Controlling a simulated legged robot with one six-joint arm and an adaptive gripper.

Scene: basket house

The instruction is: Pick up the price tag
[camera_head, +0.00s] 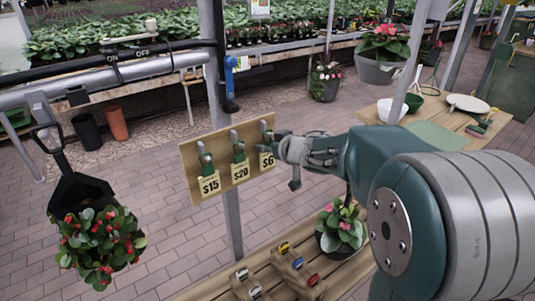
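Three yellow price tags hang from green clips on a wooden board fixed to a grey post. The $15 tag (209,185) is at the left, the $20 tag (240,172) in the middle and the $6 tag (267,161) at the right. The wooden board (190,158) is upright and slightly angled. My gripper (277,143) comes in from the right, its fingertips close to the clip above the $6 tag. I cannot tell whether they touch it. The grey fingers overlap the board's right end, and their gap is unclear.
A hanging basket with red flowers (98,242) is at lower left. Below the board, a wooden table (213,291) holds colored items and a pink-flowered potted plant (340,229). Another table (468,137) with bowls stands at right. A metal post (232,222) runs below the board.

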